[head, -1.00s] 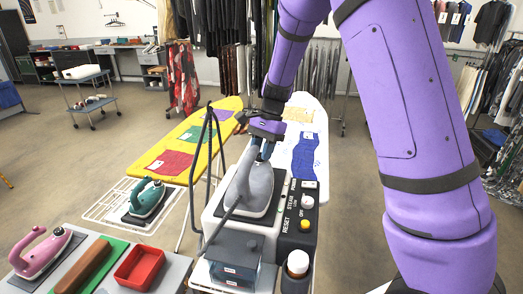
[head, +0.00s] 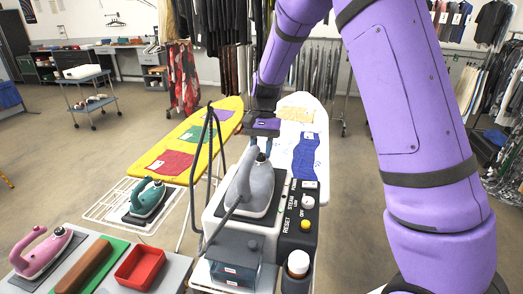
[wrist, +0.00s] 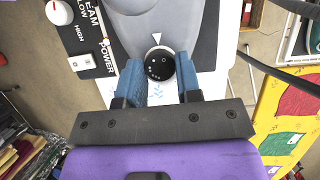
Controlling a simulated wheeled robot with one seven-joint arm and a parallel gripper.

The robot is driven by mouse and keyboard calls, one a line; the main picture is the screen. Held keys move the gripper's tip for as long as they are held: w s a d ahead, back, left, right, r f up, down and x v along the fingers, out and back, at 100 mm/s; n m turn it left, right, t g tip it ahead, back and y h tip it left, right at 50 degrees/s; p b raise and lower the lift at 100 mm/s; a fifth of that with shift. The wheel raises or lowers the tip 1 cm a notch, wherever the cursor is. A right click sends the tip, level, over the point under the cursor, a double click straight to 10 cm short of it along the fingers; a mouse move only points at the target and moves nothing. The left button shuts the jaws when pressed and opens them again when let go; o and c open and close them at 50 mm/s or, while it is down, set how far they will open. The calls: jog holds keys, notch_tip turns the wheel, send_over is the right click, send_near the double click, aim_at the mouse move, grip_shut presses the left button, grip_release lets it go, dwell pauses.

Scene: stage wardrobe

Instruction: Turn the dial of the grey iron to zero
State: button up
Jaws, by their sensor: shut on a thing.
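The grey iron (head: 257,190) stands on the white steam station, its handle toward the left. Its dark round dial (wrist: 159,65) sits between my blue fingertips in the wrist view, with white dots on its face. A white triangle mark on the iron's body lies just above the dial. I cannot read which setting lines up with the triangle. My gripper (wrist: 159,72) is shut on the dial, one finger on each side. In the head view my gripper (head: 263,149) reaches down to the iron's far end and the fingers partly hide the dial.
The station's black control panel (head: 288,221) has a white knob, a yellow button and a power switch. A cord stand (head: 206,150) rises on the left. A teal iron (head: 148,197) and pink iron (head: 40,250) are farther left.

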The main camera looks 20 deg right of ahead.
jog(key=n+h, duration=0.1)
jog(key=n, duration=0.2)
jog(key=n+h, duration=0.1)
jog(key=n, duration=0.2)
jog(key=shift+w+a, duration=0.1)
jog(key=shift+a, duration=0.05)
jog(key=shift+n+g, duration=0.3)
jog(key=o, duration=0.9)
jog(key=shift+o, duration=0.2)
jog(key=v, duration=1)
jog(key=shift+a+r, duration=0.2)
jog(key=shift+r, duration=0.2)
